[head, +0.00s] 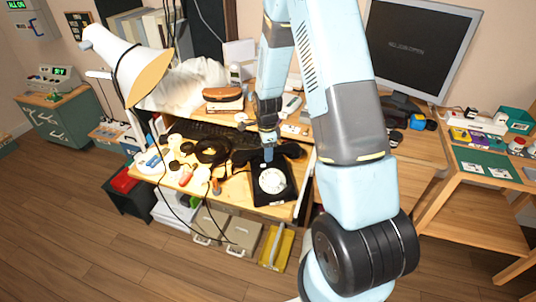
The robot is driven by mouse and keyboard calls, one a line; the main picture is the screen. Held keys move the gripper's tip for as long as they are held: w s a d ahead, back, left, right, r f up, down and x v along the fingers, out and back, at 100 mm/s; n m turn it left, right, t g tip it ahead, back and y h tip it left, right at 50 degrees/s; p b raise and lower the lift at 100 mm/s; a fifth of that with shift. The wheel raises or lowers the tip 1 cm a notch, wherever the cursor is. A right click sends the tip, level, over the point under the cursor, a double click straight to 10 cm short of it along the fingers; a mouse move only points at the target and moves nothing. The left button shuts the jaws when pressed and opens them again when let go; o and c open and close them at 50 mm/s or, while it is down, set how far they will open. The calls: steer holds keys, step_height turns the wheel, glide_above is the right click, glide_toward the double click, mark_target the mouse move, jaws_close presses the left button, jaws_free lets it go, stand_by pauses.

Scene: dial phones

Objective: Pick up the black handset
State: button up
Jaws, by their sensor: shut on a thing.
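The black dial phone (262,194) lies on the wooden desk with its white round dial (272,180) facing up. The black handset (291,150) is at the far end of the phone. My gripper (269,154) points down and is shut on the handset near its middle. The arm comes in from the right and above. The fingertips are small here and partly merge with the dark handset. I cannot tell whether the handset is clear of its cradle.
A white desk lamp (128,58) stands to the left, with thin dark cables hanging down. A black keyboard (200,131) and small clutter lie left of the phone. A monitor (419,42) stands at the right. A brown case (223,95) sits on the shelf behind.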

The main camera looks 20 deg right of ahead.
jaws_close()
